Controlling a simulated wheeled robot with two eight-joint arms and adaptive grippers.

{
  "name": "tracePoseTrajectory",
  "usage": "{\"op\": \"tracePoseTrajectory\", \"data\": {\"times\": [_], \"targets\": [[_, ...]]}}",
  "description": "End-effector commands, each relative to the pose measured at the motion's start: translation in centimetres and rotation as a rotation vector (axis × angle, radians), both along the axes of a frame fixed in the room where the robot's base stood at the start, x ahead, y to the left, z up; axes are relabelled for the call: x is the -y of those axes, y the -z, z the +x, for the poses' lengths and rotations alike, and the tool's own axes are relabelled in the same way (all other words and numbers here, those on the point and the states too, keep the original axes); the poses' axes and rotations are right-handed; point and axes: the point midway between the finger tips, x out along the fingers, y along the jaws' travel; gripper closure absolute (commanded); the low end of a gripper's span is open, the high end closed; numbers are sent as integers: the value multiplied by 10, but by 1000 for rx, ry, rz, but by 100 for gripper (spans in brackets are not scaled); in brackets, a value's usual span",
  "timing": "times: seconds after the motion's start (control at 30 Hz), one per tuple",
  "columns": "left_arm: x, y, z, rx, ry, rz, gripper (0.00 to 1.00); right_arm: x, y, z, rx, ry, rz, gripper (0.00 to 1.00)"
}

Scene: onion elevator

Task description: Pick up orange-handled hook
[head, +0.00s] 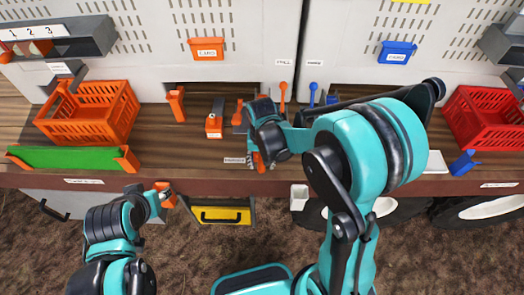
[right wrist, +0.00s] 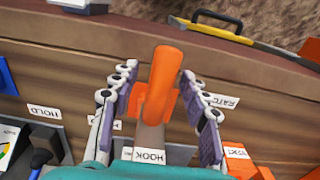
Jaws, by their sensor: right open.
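The orange-handled hook (right wrist: 165,75) shows in the right wrist view as a thick, upright orange handle at the centre, with a label reading HOOK (right wrist: 150,155) below it. My right gripper (right wrist: 159,78) is open, with one finger on each side of the handle and gaps between. In the head view, part of the orange handle (head: 259,161) shows at the bench's front edge under my right gripper (head: 258,142); the rest is hidden. My left gripper (head: 164,194) is low in front of the bench beside a small orange piece; its jaw state is unclear.
The wooden bench (head: 200,180) holds an orange crate (head: 88,112), a green board (head: 70,158), a small orange box (head: 214,126) and a red crate (head: 487,118). A yellow drawer (head: 222,215) sits below the front edge. Orange and blue bins hang on the back panel.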

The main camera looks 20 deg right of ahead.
Motion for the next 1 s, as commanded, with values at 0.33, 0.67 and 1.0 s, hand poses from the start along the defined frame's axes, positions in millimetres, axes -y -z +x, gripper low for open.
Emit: {"op": "tracePoseTrajectory", "data": {"times": [0.33, 0.67, 1.0], "targets": [[0, 0, 0, 0, 0, 0, 60, 0, -1, 0, 0, 0, 0, 100], [0, 0, 0, 0, 0, 0, 60, 0, -1, 0, 0, 0, 0, 100], [0, -7, 0, 0, 0, 0, 60, 0, -29, 0, 0, 0, 0, 100]]}}
